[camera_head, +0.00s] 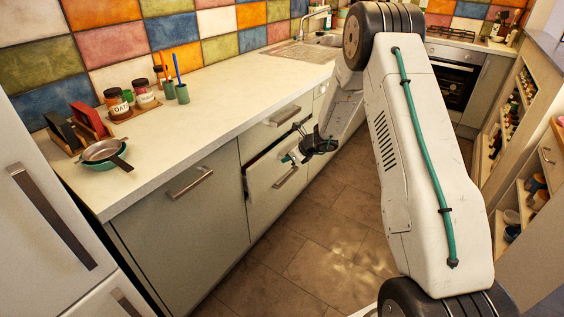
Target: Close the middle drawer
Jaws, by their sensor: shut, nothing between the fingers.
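The middle drawer (265,189) is in the grey base cabinet under the counter. It stands slightly out from the cabinet, with a dark gap along its top and left edges. Its metal bar handle (286,176) runs across the front. My gripper (292,157) is shut and empty, close to the upper right part of the drawer front and just above the handle. I cannot tell whether it touches the drawer. The gripper and its wrist hide part of the drawer's upper right edge.
The top drawer handle (284,115) sits above. A cabinet door (185,230) is to the left, and a fridge (50,210) is at far left. The counter (225,115) holds a pan (103,151) and jars. Open shelves (510,130) stand right. The tiled floor (290,255) is clear.

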